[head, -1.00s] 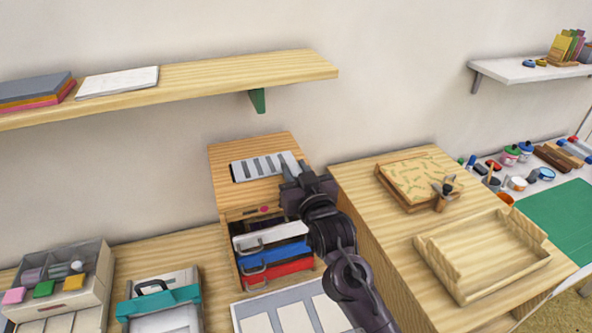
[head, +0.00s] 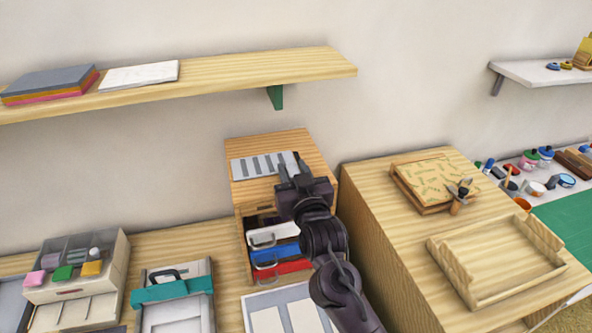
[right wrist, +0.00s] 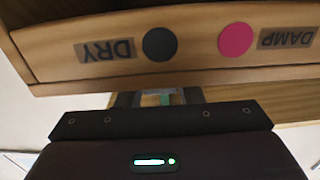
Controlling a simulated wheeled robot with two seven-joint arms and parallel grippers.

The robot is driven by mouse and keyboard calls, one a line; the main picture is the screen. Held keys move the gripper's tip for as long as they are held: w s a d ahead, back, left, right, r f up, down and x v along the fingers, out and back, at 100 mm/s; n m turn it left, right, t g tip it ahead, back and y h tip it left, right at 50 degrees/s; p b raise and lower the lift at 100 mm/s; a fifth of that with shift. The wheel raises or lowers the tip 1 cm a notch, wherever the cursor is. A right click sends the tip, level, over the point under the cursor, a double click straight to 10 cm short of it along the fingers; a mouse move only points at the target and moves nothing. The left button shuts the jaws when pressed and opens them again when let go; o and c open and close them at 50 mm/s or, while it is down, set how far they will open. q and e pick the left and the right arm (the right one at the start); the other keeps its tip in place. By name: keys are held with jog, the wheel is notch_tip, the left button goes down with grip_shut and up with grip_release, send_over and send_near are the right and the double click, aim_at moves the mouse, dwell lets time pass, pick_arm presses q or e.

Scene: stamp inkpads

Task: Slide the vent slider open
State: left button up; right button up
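The vent slider (head: 262,166), a pale plate with grey slots, lies on top of the small wooden cabinet (head: 292,140). It sits close to the cabinet's left edge, and a dark strip shows at its right end. My right gripper (head: 293,169) is at the slider's right end, low over the cabinet top, and covers part of it. In the right wrist view its two fingers (right wrist: 162,97) stand apart with background showing between them. Whether a finger touches the slider is hidden. My left gripper is not in view.
The cabinet front bears DRY and DAMP labels (right wrist: 190,45), upside down in the wrist view. Coloured drawers (head: 275,250) lie below. A wall shelf (head: 220,75) hangs above, and a taller wooden cabinet (head: 375,215) stands close on the right.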

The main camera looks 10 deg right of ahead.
jog(key=shift+o, duration=1.4)
jog(key=shift+s, duration=0.1)
jog(key=s+b, duration=0.2)
jog(key=s, duration=0.5)
jog(key=shift+s, duration=0.3)
